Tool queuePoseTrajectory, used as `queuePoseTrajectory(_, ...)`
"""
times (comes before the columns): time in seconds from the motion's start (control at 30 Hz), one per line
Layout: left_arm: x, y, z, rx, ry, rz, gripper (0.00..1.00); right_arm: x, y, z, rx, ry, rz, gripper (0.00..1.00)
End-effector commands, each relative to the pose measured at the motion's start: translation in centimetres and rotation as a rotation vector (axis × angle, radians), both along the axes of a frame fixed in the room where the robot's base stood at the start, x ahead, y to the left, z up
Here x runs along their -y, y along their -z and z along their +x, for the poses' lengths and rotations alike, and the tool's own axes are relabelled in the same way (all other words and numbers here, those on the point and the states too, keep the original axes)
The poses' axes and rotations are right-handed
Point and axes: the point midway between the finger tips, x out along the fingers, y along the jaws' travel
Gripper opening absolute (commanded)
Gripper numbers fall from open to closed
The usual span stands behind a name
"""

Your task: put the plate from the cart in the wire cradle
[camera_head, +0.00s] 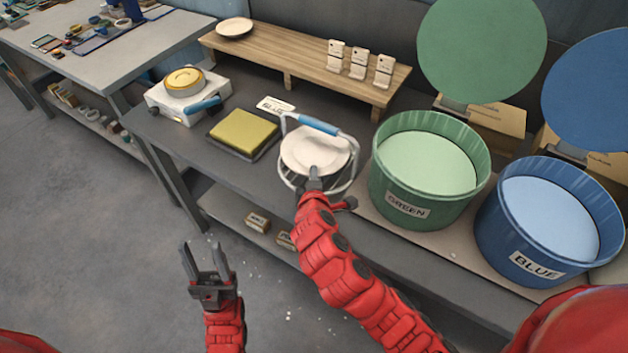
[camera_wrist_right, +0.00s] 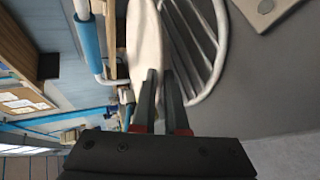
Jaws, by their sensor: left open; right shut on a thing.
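A cream plate (camera_head: 312,148) is held at its near rim by my right gripper (camera_head: 314,178), which is shut on it. The plate overlaps the white wire cradle (camera_head: 352,178) with the blue handle (camera_head: 318,125) on the bench. In the right wrist view the plate (camera_wrist_right: 145,40) shows nearly edge-on between the fingers (camera_wrist_right: 158,95), close beside the curved wires of the cradle (camera_wrist_right: 219,50). I cannot tell whether it rests on the wires. My left gripper (camera_head: 208,262) is open and empty, low in front of the bench and away from the cradle.
A green bin (camera_head: 430,205) and a blue bin (camera_head: 500,235) stand right of the cradle. Left of it are a yellow-green pad (camera_head: 243,130) and a white device (camera_head: 190,108). Behind is a wooden riser (camera_head: 300,70) with another plate (camera_head: 235,27) and small cards (camera_head: 358,66).

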Motion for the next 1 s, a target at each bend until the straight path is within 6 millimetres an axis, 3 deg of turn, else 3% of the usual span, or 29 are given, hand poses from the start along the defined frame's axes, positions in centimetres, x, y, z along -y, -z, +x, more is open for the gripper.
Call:
queuePoseTrajectory(0.1, 0.0, -0.4, 0.0, 0.000, 0.000, 0.000, 0.50, 0.1, 0.3, 0.5, -0.001, 0.002, -0.002, 0.00)
queuePoseTrajectory(0.33, 0.0, -1.2, 0.0, 0.000, 0.000, 0.000, 0.50, 0.0, 3.2, 0.5, -0.001, 0.001, -0.002, 0.00)
queuePoseTrajectory(0.7, 0.0, -0.8, 0.0, 0.000, 0.000, 0.000, 0.50, 0.0, 3.8, 0.5, 0.003, -0.001, 0.000, 0.00)
queuePoseTrajectory(0.73, 0.0, -0.9, 0.0, 0.000, 0.000, 0.000, 0.50, 0.0, 3.8, 0.5, 0.002, -0.001, 0.001, 0.14)
queuePoseTrajectory(0.8, 0.0, -1.0, 0.0, 0.000, 0.000, 0.000, 0.50, 0.0, 3.8, 0.5, 0.001, 0.000, 0.001, 0.23)
queuePoseTrajectory(1.0, 0.0, -1.0, 0.0, 0.000, 0.000, 0.000, 0.50, 0.0, 3.8, 0.5, 0.001, 0.000, 0.001, 0.23)
